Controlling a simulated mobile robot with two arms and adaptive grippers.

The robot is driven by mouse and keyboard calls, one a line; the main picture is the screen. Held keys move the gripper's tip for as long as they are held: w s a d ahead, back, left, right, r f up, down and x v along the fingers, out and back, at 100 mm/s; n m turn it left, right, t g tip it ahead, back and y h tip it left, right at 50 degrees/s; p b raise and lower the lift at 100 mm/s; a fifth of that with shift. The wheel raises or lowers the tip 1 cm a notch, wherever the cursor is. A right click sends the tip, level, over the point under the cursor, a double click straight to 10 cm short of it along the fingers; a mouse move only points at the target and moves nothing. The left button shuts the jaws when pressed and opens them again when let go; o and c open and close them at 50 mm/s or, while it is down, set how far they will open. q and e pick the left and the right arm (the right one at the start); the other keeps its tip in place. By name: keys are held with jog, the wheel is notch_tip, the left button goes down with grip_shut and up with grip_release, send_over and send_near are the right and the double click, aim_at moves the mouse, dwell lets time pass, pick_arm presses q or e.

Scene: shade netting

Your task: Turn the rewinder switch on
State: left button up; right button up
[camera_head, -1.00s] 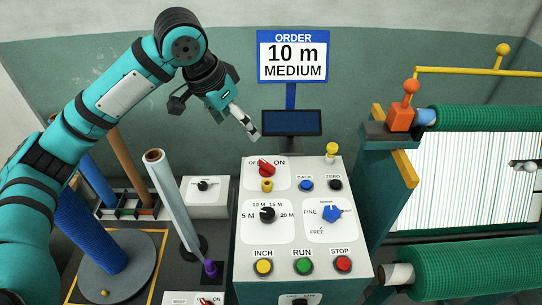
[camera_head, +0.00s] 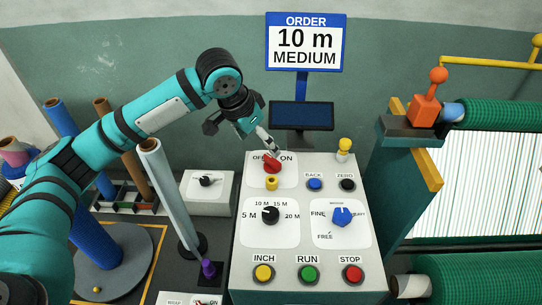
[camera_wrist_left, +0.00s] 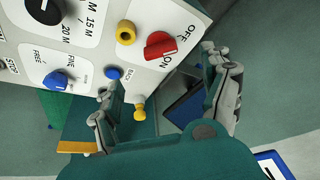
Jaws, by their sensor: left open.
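A red OFF/ON knob (camera_head: 271,166) sits at the top left of the sloped control console (camera_head: 240,262). The wrist view shows the same red knob (camera_wrist_left: 160,46) between the OFF and ON labels. I cannot tell for sure which mark it points to. No readable label names it as the rewinder. My left gripper (camera_head: 268,147) hangs just above and behind this knob, its fingertips partly overlapping it in the head view. In the wrist view the two fingers (camera_wrist_left: 165,75) are wide apart and empty, with the knob beyond them. My right gripper is out of view.
A yellow knob (camera_head: 272,183) is just below the red one. A yellow-topped post (camera_head: 344,148) and a dark screen (camera_head: 301,115) stand behind. Blue BACK (camera_head: 315,184) and black ZERO buttons lie right. Another ON switch (camera_head: 203,302) shows at the bottom edge, partly cut off.

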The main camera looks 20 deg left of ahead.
aim_at(271, 159)
pick_arm(q)
jog(key=p+x, duration=0.1)
jog(key=x, duration=0.9)
jog(key=shift+c, duration=0.3)
jog(key=shift+r+p, duration=0.1)
jog(key=shift+p, duration=0.2)
jog(key=c, duration=1.1)
